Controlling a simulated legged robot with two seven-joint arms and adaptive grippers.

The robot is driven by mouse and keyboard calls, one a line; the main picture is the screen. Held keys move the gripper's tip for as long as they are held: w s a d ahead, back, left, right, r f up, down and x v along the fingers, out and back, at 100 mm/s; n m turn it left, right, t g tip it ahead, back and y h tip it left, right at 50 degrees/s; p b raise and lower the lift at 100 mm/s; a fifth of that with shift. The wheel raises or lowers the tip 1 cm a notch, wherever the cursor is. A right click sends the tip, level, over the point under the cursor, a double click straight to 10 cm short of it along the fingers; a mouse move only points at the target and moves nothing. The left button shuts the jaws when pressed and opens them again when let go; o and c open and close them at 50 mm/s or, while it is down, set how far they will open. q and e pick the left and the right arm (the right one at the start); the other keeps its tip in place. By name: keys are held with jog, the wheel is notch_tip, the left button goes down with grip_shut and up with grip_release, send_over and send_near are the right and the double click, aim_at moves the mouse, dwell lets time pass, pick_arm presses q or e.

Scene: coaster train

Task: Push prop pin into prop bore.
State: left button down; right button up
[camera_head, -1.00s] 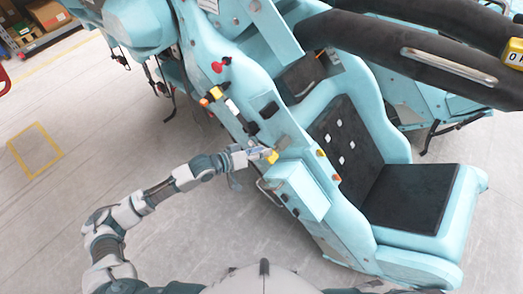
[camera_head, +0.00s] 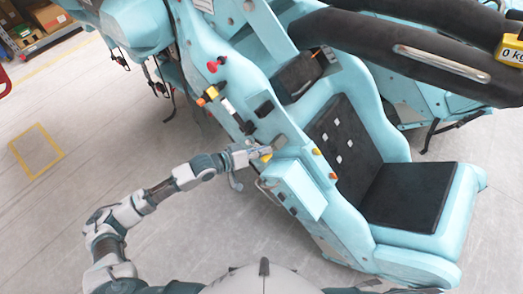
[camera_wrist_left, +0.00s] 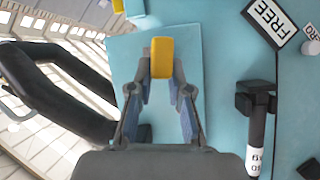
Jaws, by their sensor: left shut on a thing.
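My left gripper (camera_head: 264,152) is at the side of the light-blue coaster car, just above the box-shaped housing beside the seat. It is shut on a yellow-ended piece (camera_head: 267,157), which I take to be the prop pin. In the left wrist view the gripper's two fingers (camera_wrist_left: 161,92) close on this yellow piece (camera_wrist_left: 161,58), with a light-blue panel (camera_wrist_left: 215,60) behind it. I cannot make out the prop bore, nor whether the pin's far end touches anything. My right gripper is not in view.
A black lever with a white labelled grip (camera_wrist_left: 256,125) stands right of the gripper in the wrist view. A red knob (camera_head: 216,64) and a yellow-and-black fitting (camera_head: 210,94) sit farther up the car's side. The black seat (camera_head: 408,195) is to the right.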

pick_arm(q)
jog(key=shift+s+f+p, duration=0.1)
jog(key=shift+s+p, duration=0.2)
jog(key=shift+p, duration=0.05)
jog(key=shift+s+a, duration=0.25)
jog(key=shift+s, duration=0.05)
jog(key=shift+s+a+p, duration=0.7)
jog(key=shift+s+a, duration=0.1)
jog(key=shift+s, duration=0.25)
jog(key=shift+s+a+p, duration=0.7)
jog(key=shift+s+a, duration=0.1)
jog(key=shift+s, duration=0.2)
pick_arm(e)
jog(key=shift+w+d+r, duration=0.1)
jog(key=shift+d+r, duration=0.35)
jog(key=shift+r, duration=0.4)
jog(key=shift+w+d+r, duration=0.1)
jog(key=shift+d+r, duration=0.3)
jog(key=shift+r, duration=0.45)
pick_arm(q)
jog(key=s+a+p, duration=0.2)
jog(key=s+a, duration=0.1)
jog(key=s, duration=0.2)
jog(key=shift+a, duration=0.3)
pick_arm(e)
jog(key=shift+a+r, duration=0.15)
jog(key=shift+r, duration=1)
